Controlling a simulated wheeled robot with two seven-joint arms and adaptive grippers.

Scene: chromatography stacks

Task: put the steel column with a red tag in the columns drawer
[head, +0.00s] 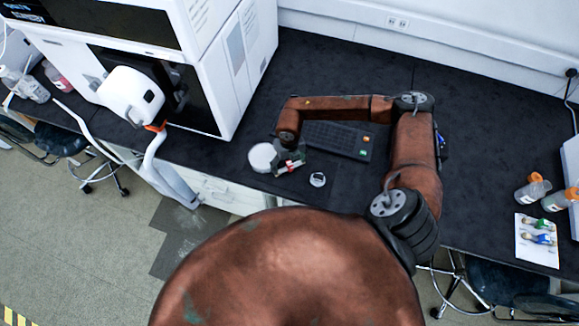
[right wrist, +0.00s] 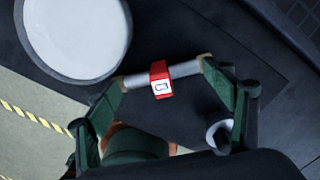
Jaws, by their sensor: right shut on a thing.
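The steel column with a red tag (right wrist: 134,80) is a short silver rod with a red band and white label around its middle. My right gripper (right wrist: 168,76) is shut on it, with a green finger at each end. In the head view the right gripper (head: 290,160) is low over the black bench near its front edge, and the column (head: 284,169) shows small there. I cannot tell whether the column touches the bench. White drawer fronts (head: 225,192) show below the bench edge; which is the columns drawer I cannot tell. My left gripper is out of view.
A round white disc (head: 262,157) lies left of the right gripper, and a small white ring-like item (head: 318,180) lies to its right. A dark keypad (head: 338,140) is behind. A large white instrument (head: 195,60) stands left. Bottles (head: 533,190) stand far right.

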